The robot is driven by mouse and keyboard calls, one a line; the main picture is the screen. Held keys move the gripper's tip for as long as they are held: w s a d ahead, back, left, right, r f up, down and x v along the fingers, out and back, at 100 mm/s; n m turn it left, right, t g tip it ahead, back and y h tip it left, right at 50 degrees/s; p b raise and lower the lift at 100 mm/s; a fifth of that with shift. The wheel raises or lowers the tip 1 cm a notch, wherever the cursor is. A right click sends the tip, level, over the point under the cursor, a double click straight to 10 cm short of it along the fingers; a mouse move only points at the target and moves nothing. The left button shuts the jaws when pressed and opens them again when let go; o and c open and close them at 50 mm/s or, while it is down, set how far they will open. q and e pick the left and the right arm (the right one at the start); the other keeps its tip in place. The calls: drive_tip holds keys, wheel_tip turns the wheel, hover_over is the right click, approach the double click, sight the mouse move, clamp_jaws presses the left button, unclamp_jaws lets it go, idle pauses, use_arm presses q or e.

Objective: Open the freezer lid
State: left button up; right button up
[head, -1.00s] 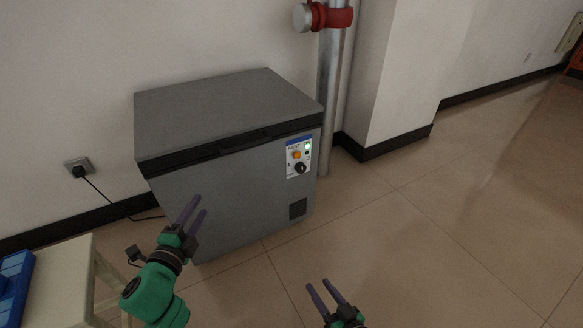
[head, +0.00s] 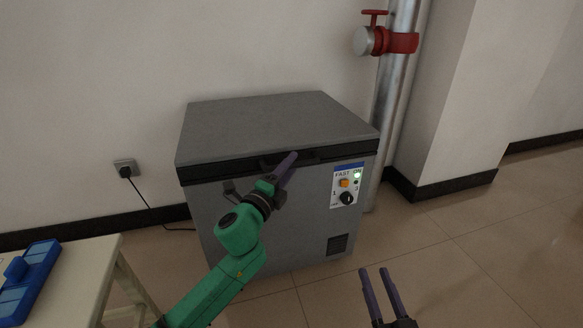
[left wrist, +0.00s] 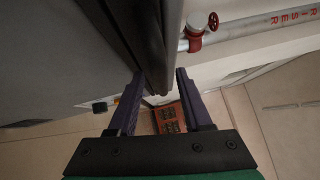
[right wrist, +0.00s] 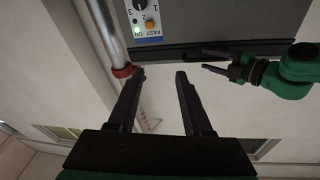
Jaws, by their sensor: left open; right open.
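The grey chest freezer (head: 270,225) stands against the wall with its lid (head: 270,125) down. A dark handle (head: 312,155) runs along the lid's front edge. My left gripper (head: 287,168) is at that front edge, near the handle. In the left wrist view the open fingers (left wrist: 158,88) lie on either side of a dark bar (left wrist: 150,50), which looks like the handle or lid edge. I cannot tell whether they touch it. My right gripper (head: 380,285) is open and empty, low in front of the freezer; the freezer front (right wrist: 225,22) shows in the right wrist view.
A metal pipe (head: 397,85) with a red valve (head: 385,42) stands right of the freezer. A white table (head: 85,265) with a blue object (head: 28,280) is at the lower left. A power cord (head: 150,205) runs from a wall socket. Floor at right (head: 490,250) is clear.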

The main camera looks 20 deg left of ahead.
use_arm(q)
drive_tip(key=shift+w+d+r, duration=0.1)
drive_tip(key=shift+w, duration=0.4)
clamp_jaws()
use_arm(e)
drive_tip(key=shift+w+d+r+t, duration=0.1)
drive_tip(key=shift+w+r+t, duration=0.05)
drive_tip(key=shift+r, duration=0.3)
drive_tip(key=shift+w+r+t, duration=0.15)
drive_tip(key=shift+r, duration=0.3)
